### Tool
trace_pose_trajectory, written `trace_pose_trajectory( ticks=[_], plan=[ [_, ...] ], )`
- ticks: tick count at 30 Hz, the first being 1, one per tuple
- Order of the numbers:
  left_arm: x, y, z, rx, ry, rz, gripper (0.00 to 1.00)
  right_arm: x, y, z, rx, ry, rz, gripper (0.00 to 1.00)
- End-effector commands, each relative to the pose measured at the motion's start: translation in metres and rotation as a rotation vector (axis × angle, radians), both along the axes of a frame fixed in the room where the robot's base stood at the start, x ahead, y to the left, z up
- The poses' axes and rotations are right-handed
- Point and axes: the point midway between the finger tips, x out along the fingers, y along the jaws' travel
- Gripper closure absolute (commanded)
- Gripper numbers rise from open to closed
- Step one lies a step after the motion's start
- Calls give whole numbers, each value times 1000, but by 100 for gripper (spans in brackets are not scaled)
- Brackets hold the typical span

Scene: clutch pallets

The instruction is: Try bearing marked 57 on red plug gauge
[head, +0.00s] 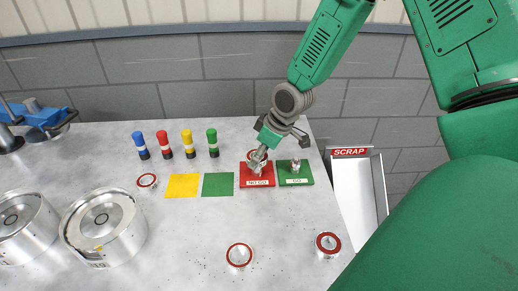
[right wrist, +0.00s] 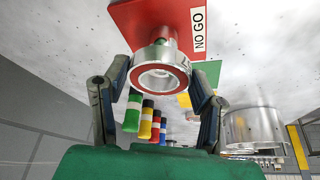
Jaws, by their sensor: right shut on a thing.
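The red plug gauge (head: 257,181), a red block labelled NO GO, stands at the right of the bench; it also shows in the right wrist view (right wrist: 150,14). My right gripper (head: 263,151) is directly over it, shut on a bearing (right wrist: 163,79), a steel ring with a red seal. The bearing is between the fingers, in line with the gauge's plug; I cannot tell whether it is around the plug or just above it. My left gripper is not in view.
Other red-sealed bearings lie at the left (head: 147,181), front middle (head: 239,255) and front right (head: 327,243). Yellow (head: 183,186) and green (head: 217,185) squares, several coloured markers (head: 188,144), metal housings (head: 104,228) and a SCRAP chute (head: 358,195) are around. Bench middle is free.

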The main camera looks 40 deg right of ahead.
Motion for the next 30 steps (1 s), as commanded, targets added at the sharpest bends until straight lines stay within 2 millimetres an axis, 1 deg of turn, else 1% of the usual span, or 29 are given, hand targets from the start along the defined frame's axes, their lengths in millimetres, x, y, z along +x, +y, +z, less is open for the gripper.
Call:
trace_pose_trajectory(
  ticks=[12, 13, 14, 15, 21, 22, 24, 30],
  plan=[
    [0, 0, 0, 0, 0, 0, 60, 0, 3, 0, -1, -1, 1, 85],
    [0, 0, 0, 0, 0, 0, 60, 0, 3, 0, -1, -1, 1, 41],
    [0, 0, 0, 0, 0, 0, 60, 0, 3, 0, -1, -1, 1, 31],
    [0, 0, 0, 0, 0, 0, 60, 0, 2, 0, -1, -1, 1, 24],
    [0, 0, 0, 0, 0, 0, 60, 0, 2, 0, -1, 0, 0, 24],
    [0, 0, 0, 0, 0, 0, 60, 0, 2, -1, 0, 1, 0, 20],
    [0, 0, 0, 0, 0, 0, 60, 0, 1, -1, 0, 1, 0, 0],
    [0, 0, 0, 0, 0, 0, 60, 0, 1, -1, 0, 0, 0, 0]
  ],
)
